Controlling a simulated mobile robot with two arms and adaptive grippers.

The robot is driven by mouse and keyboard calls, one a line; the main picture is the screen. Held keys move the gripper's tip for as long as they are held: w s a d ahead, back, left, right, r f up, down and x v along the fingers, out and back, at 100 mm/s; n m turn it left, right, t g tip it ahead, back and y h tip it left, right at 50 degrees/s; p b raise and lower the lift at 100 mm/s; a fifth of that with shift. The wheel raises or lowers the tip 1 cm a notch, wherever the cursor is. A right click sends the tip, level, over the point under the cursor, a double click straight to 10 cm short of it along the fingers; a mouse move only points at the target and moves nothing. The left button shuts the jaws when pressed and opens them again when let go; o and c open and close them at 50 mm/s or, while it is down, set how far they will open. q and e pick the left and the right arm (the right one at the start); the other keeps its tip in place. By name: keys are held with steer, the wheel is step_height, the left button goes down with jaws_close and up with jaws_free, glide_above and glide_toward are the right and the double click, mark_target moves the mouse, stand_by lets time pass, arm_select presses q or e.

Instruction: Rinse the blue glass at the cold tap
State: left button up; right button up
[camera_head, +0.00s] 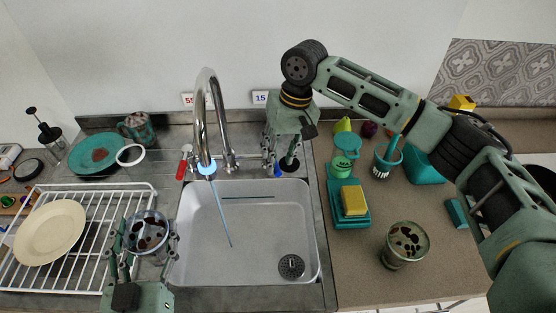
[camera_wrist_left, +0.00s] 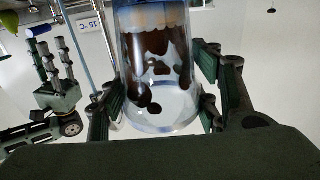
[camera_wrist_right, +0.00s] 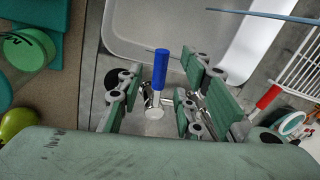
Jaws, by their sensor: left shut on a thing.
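The blue glass (camera_head: 150,222), bluish and clear with dark brown stains inside, is held in my left gripper (camera_head: 145,242) between the dish rack and the sink's left wall. It fills the middle of the left wrist view (camera_wrist_left: 160,75), with a finger on each side. A thin blue stream (camera_head: 221,213) runs from the tap spout (camera_head: 206,168) into the sink (camera_head: 235,255), to the right of the glass and apart from it. My right gripper (camera_head: 283,160) is at the blue cold-tap handle. In the right wrist view its fingers stand apart on either side of this handle (camera_wrist_right: 160,70).
The dish rack (camera_head: 85,278) with a cream plate stands left of the sink. The red handle (camera_head: 184,162) is left of the spout. On the right counter are a sponge (camera_head: 353,200) on a teal tray and another stained glass (camera_head: 404,245). The sink basin is empty.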

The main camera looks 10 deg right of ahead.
step_height(320, 180, up, 9)
steer(key=d, duration=0.2)
steer(key=shift+r, duration=0.15)
steer(key=shift+w+a, duration=0.1)
stand_by(0.3)
